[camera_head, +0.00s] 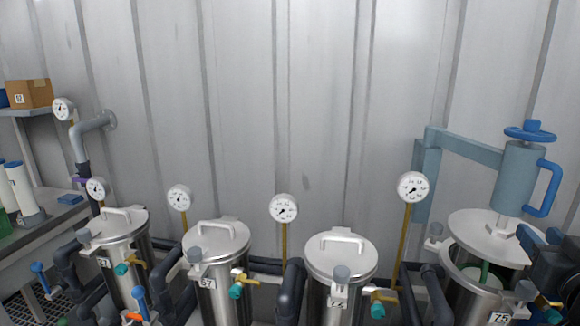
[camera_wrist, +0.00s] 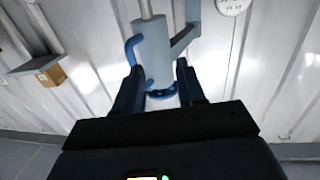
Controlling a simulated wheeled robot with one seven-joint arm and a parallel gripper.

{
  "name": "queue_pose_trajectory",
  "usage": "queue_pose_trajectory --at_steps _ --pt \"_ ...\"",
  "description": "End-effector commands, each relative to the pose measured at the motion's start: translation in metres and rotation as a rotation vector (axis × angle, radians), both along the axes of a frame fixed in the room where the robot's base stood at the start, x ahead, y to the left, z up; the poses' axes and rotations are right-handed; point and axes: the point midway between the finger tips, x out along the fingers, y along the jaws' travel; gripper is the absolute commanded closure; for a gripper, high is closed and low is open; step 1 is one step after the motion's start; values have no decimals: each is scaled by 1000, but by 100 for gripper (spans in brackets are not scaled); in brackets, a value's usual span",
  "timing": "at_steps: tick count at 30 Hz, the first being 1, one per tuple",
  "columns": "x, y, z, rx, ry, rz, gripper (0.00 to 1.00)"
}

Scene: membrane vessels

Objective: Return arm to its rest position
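My gripper (camera_wrist: 158,66) is at the bottom of the wrist view, its two dark blue fingers spread apart with nothing held between them. Beyond them are a blue handwheel (camera_wrist: 160,93) and a blue-grey cylinder (camera_wrist: 152,50) with a blue handle. In the head view, the dark end of my arm (camera_head: 555,268) is at the lower right edge, below the cylinder's blue handle (camera_head: 545,188). Its fingertips are hard to make out there. The vessel marked 75 (camera_head: 462,290) stands beside it, with its round lid (camera_head: 490,232) raised above the opening.
Several closed steel vessels (camera_head: 220,242) stand in a row, with gauges (camera_head: 284,208), teal-handled valves and dark pipes close by. A blue-grey support arm (camera_head: 465,148) carries the cylinder over vessel 75. A bench (camera_head: 45,232) and a shelf with a cardboard box (camera_head: 30,94) are at left.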

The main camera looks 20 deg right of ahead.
Motion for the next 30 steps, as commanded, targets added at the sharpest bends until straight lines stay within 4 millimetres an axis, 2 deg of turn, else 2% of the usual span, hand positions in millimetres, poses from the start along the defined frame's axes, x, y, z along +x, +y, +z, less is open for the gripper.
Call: queue_pose_trajectory --at_steps 1,6,11,15,20,24,30 --pt "-1 21 -19 8 21 34 61" --pt "-14 84 -66 16 62 137 61" --pt "-37 141 -99 26 95 237 61" --pt "-66 187 -122 37 122 324 61" --pt "-108 234 -139 50 153 424 61" --pt "-148 268 -146 65 181 509 61" --pt "-204 301 -144 85 212 616 61"
